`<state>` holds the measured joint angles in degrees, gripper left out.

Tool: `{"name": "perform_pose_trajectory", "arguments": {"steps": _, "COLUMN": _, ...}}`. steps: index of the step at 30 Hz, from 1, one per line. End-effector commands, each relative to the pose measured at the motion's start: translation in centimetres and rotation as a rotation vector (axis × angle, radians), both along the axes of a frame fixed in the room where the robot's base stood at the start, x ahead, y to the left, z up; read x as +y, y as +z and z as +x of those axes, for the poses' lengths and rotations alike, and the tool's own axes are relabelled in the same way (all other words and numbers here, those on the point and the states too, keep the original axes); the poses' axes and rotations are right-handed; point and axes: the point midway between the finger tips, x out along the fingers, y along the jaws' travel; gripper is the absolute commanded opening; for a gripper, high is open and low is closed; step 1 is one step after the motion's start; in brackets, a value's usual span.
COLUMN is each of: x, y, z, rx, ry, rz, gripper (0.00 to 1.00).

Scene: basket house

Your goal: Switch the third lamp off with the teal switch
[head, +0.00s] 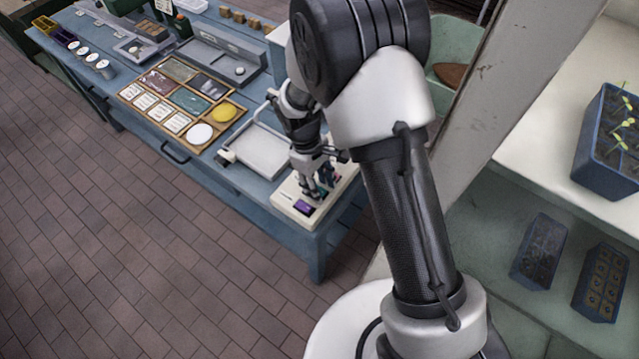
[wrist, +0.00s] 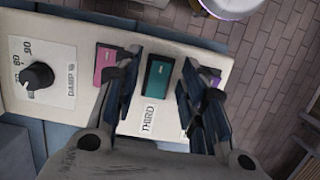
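The cream switch panel (head: 288,205) lies at the near right end of the blue bench and fills much of the wrist view (wrist: 55,45). The teal switch (wrist: 159,76) is on it, above a "THIRD" label (wrist: 148,118). My gripper (wrist: 164,62) is over the panel with its fingers apart, one on each side of the teal switch in the picture. Nothing is held between them. I cannot tell whether the fingertips touch the panel. My gripper also shows over the panel in the head view (head: 317,188). No lamp can be made out clearly.
A pink switch (wrist: 106,66) is left of the teal one; a purple switch (wrist: 211,80) is right, partly behind a finger. A black knob (wrist: 38,76) marked "DAMP %" is farther left. A grey tray (head: 262,150) lies behind the panel. Brick floor (head: 120,240) is clear.

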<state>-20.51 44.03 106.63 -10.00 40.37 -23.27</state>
Motion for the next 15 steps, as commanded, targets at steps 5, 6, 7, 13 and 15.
{"name": "perform_pose_trajectory", "arguments": {"steps": 5, "x": 0.0, "y": 0.1, "z": 0.0, "rx": 0.0, "ry": 0.0, "rz": 0.0, "gripper": 0.38}}
{"name": "perform_pose_trajectory", "arguments": {"steps": 6, "x": 0.1, "y": 0.3, "z": 0.1, "rx": -0.001, "ry": 0.0, "rz": 0.0, "gripper": 0.38}}
{"name": "perform_pose_trajectory", "arguments": {"steps": 7, "x": 0.1, "y": 0.5, "z": 0.1, "rx": -0.002, "ry": 0.0, "rz": 0.001, "gripper": 0.38}}
{"name": "perform_pose_trajectory", "arguments": {"steps": 13, "x": 0.7, "y": 3.8, "z": 0.6, "rx": -0.006, "ry": 0.002, "rz": 0.002, "gripper": 0.38}}
{"name": "perform_pose_trajectory", "arguments": {"steps": 15, "x": 1.0, "y": 5.3, "z": 0.8, "rx": -0.005, "ry": 0.001, "rz": 0.002, "gripper": 0.38}}
